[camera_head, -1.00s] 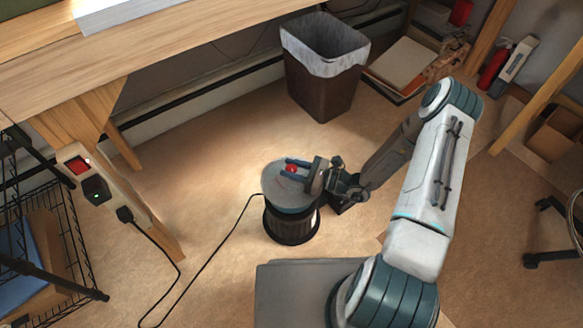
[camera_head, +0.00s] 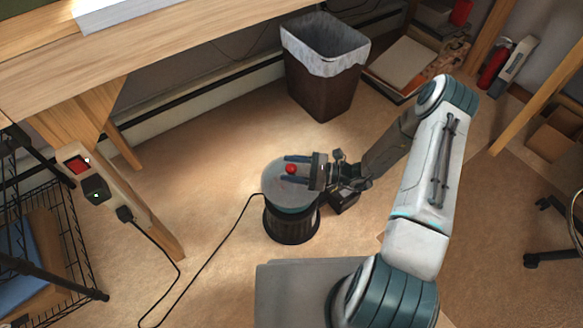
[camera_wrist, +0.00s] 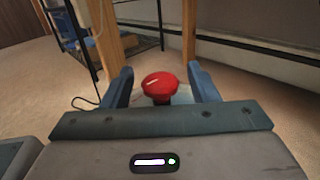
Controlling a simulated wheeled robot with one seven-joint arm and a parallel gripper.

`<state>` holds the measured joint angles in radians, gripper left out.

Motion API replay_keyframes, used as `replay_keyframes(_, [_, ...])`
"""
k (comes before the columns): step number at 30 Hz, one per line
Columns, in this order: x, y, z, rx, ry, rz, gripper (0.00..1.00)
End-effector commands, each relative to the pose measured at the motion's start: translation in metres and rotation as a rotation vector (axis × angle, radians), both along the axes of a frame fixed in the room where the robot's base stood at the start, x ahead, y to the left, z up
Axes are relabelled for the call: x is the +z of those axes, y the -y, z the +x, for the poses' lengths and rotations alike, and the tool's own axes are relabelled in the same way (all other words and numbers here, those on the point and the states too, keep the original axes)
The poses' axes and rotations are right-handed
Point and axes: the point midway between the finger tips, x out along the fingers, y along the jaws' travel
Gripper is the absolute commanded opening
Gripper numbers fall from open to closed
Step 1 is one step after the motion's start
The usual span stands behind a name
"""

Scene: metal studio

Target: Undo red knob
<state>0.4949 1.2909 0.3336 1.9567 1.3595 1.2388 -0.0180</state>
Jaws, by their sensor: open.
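The red knob (camera_head: 291,169) is a small round cap on top of a grey-topped round device (camera_head: 277,190) with a dark ribbed body, standing on the floor. In the wrist view the red knob (camera_wrist: 160,86) shows as a mushroom-shaped cap on a short dark stem. My gripper (camera_head: 296,169) reaches in from the right, low over the device's top. Its two blue fingers are open, one on each side of the knob. In the wrist view my gripper (camera_wrist: 160,84) shows gaps between each finger and the knob.
A black cord runs from the device to a power strip (camera_head: 95,185) on the table leg at left. A lined waste bin (camera_head: 322,85) stands behind. A wire rack (camera_head: 75,235) is at left, and a wooden table (camera_head: 150,55) overhangs the back left. Open floor surrounds the device.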

Motion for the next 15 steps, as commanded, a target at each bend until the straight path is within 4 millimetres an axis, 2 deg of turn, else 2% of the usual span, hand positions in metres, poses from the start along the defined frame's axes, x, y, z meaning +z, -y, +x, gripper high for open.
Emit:
replay_keyframes(4, [0.001, 0.007, -0.001, -0.002, 0.0, -0.001, 0.54])
replay_keyframes(7, [0.002, 0.021, -0.003, -0.004, 0.001, -0.001, 0.54])
replay_keyframes(15, [0.003, 0.081, -0.014, -0.005, 0.001, -0.001, 0.54])
